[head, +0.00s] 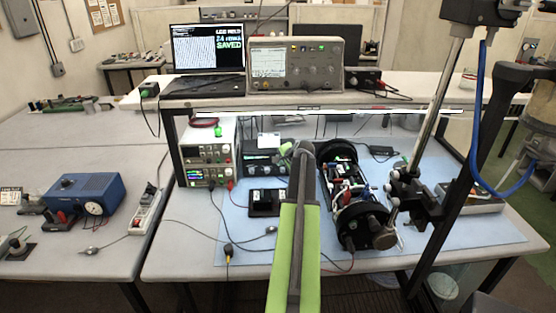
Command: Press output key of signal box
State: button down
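No label reading "signal box" can be made out. A stacked pair of bench instruments (207,160) stands under the shelf at the left of the workbench, with small displays, coloured keys and a green light on top. Cables run from its front. A single output key is too small to pick out. A second dark instrument (265,162) sits to its right. My arm, green and grey, reaches up from the bottom middle, and its end, my gripper (304,150), appears in front of this second instrument. The fingers cannot be told apart, so open or shut is unclear.
An opened cylinder with electronics (347,188) lies on the blue mat (290,252), right of my arm. A metal stand rises at right. A blue box (86,193) sits on the left table.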

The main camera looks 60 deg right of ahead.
jog(key=shift+w+d, duration=0.1)
dwell(0.5)
jog(key=shift+w+d, duration=0.25)
jog(key=shift+w+d, duration=0.25)
jog(key=shift+d, duration=0.1)
dwell(0.6)
jog(key=shift+s+a, duration=0.5)
jog(key=shift+a, duration=0.2)
jog(key=shift+a, duration=0.1)
jog(key=s+a, duration=0.2)
jog(key=a, duration=0.1)
jog(key=s+a, duration=0.1)
jog(key=shift+s+a, duration=0.25)
jog(key=shift+a, duration=0.1)
